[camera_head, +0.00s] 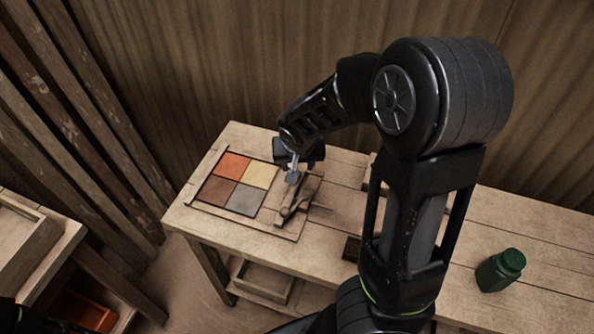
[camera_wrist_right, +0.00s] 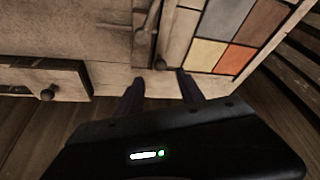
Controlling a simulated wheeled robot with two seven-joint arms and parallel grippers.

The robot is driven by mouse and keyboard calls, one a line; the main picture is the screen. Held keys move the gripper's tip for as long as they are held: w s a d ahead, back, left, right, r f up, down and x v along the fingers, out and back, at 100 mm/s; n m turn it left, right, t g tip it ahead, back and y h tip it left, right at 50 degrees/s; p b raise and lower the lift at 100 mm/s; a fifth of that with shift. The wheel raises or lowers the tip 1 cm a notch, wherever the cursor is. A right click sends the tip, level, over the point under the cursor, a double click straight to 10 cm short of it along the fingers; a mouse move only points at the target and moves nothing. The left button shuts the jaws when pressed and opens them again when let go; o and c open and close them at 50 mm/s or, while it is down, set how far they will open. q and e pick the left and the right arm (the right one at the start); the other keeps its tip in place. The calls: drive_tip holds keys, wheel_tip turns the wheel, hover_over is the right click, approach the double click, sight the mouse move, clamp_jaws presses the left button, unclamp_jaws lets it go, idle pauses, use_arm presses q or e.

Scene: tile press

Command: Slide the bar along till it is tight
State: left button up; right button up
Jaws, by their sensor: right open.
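Four square tiles (camera_head: 237,185), orange, yellow, brown and grey, lie together in a shallow wooden frame (camera_head: 212,210) on the workbench. A wooden bar (camera_head: 307,189) lies along the right side of the tiles, with a lever-like piece (camera_head: 292,209) near its front end. My right gripper (camera_head: 293,174) is over the bar's far end. Its fingers (camera_wrist_right: 160,84) are apart with nothing visibly held. My left gripper's fingers are not visible.
A wooden wall is close behind the bench. A side table (camera_head: 40,240) with an orange bin (camera_head: 85,310) below stands at left. My right arm hides the bench's middle.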

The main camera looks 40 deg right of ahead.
drive_tip(key=b+x, duration=0.2)
drive_tip(key=x, duration=0.4)
drive_tip(key=shift+w+d+f+b, duration=0.1)
drive_tip(key=shift+f+b, duration=0.1)
drive_tip(key=shift+b, duration=0.15)
drive_tip(key=shift+w+f, duration=0.2)
drive_tip(key=shift+f, duration=0.3)
drive_tip(key=shift+c, duration=0.4)
clamp_jaws()
idle(0.3)
